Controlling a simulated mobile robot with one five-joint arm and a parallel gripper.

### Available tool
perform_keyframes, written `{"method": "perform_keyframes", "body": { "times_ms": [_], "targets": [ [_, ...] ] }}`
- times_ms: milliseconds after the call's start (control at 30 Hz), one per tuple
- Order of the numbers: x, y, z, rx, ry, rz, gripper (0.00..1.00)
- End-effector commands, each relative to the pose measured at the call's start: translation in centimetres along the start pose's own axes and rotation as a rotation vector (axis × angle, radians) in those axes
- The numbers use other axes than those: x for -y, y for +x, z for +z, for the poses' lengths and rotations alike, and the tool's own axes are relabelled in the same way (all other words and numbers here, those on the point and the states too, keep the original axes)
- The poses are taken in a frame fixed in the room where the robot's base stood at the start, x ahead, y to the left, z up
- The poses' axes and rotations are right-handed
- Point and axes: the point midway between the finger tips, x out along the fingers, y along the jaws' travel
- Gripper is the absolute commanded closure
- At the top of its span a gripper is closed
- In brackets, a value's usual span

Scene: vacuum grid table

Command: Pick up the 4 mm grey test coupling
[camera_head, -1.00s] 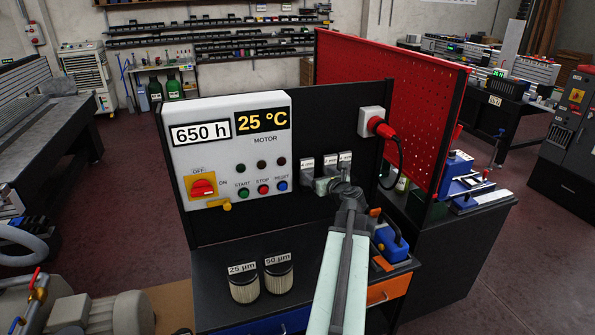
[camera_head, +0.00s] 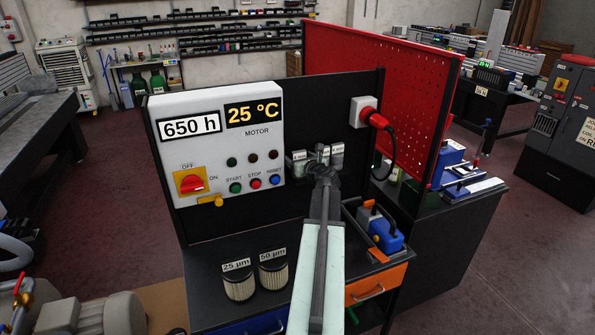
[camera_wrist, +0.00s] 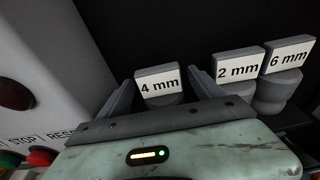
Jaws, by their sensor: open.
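The 4 mm grey test coupling (camera_wrist: 160,86) stands upright in the wrist view with its white label facing me. My gripper (camera_wrist: 160,85) is open, with one finger on each side of this coupling. I cannot tell whether a finger touches it; its lower part is hidden behind my gripper body. In the head view the 4 mm coupling (camera_head: 299,160) is the leftmost of three, and my gripper (camera_head: 322,172) is in front of the group, its fingers hard to make out.
The 2 mm coupling (camera_wrist: 238,70) and 6 mm coupling (camera_wrist: 285,65) stand close to the right. The white control panel (camera_head: 222,150) rises on the left. Two filters (camera_head: 239,285) stand on the table front. A blue tool (camera_head: 385,237) sits right of my arm.

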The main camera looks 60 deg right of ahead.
Motion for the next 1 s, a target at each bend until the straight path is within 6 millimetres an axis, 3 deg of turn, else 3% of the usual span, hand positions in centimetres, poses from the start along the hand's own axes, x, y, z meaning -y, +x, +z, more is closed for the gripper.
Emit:
{"method": "perform_keyframes", "body": {
  "times_ms": [200,400,500,767,1000],
  "targets": [
    [0.1,0.2,0.0,0.0,0.0,-0.001,0.24],
    [0.1,0.2,0.0,0.0,0.0,-0.001,0.79],
    [0.1,0.2,0.0,0.0,0.0,-0.002,1.0],
    [0.1,0.1,0.2,0.0,0.0,-0.002,1.0],
    [0.2,-0.4,2.6,0.0,0.0,-0.003,1.0]
  ]
}}
